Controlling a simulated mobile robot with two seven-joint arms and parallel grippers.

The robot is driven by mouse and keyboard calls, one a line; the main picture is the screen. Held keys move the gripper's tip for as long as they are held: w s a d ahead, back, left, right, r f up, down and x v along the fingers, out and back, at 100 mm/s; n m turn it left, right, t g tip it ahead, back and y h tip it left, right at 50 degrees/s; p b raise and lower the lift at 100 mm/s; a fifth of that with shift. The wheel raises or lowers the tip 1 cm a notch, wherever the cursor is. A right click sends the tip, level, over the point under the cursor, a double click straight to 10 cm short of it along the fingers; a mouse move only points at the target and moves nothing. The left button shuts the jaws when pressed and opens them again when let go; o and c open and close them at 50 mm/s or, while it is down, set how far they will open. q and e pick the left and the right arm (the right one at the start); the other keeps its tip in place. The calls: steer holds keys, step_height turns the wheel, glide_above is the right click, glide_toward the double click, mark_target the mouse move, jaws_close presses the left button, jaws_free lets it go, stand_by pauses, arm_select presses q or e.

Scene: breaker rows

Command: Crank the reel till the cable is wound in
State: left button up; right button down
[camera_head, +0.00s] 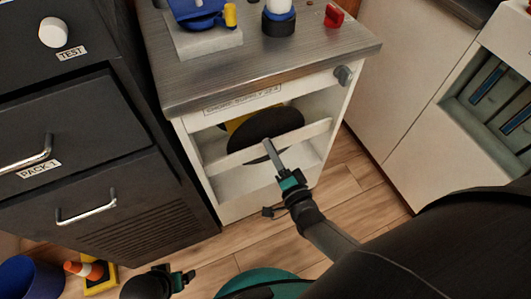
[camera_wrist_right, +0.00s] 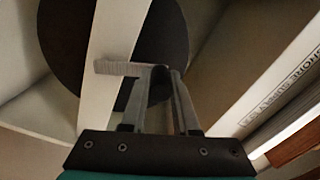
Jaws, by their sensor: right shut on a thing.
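The reel (camera_head: 265,125) is a dark round disc with a yellow part (camera_head: 238,122) behind it, inside the open bay of a white cabinet. My right gripper (camera_head: 270,150) reaches up to the reel's front. In the right wrist view its two fingers are shut around the dark crank knob (camera_wrist_right: 160,82). A grey crank arm (camera_wrist_right: 120,68) runs left from the knob, across a white rail (camera_wrist_right: 108,60). The reel disc (camera_wrist_right: 65,40) shows behind both. I cannot make out the cable clearly. My left gripper (camera_head: 185,279) is low at the bottom, away from the cabinet; its jaws are unclear.
The white rail (camera_head: 310,132) crosses the bay in front of the reel. The grey countertop (camera_head: 270,72) overhangs it and carries a blue device (camera_head: 200,14) and a red item (camera_head: 334,15). Dark drawers (camera_head: 85,165) stand left. Wooden floor (camera_head: 355,190) is open at right.

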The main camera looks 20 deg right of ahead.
steer(key=shift+d+r+m, duration=0.15)
steer(key=shift+d+m, duration=0.45)
steer(key=shift+m, duration=0.2)
arm_select(q)
steer(key=shift+w+r, duration=0.1)
steer(key=shift+r, duration=0.05)
arm_select(e)
steer(key=shift+d+m, duration=0.8)
steer(key=shift+m, duration=0.4)
arm_select(q)
steer(key=shift+r, duration=0.1)
arm_select(e)
steer(key=shift+d, duration=0.1)
steer(key=c, duration=0.7)
jaws_free()
steer(key=shift+r, duration=0.1)
arm_select(q)
steer(key=s+f, duration=0.1)
steer(key=a+f+p, duration=0.1)
steer(key=f, duration=0.1)
steer(key=s+f+p, duration=0.1)
steer(key=f, duration=0.1)
steer(key=shift+s+a+f, duration=0.1)
steer(key=shift+s+a, duration=0.1)
steer(key=shift+s, duration=0.1)
arm_select(e)
steer(key=s, duration=1.5)
steer(key=shift+s+d, duration=0.1)
steer(key=shift+d, duration=0.1)
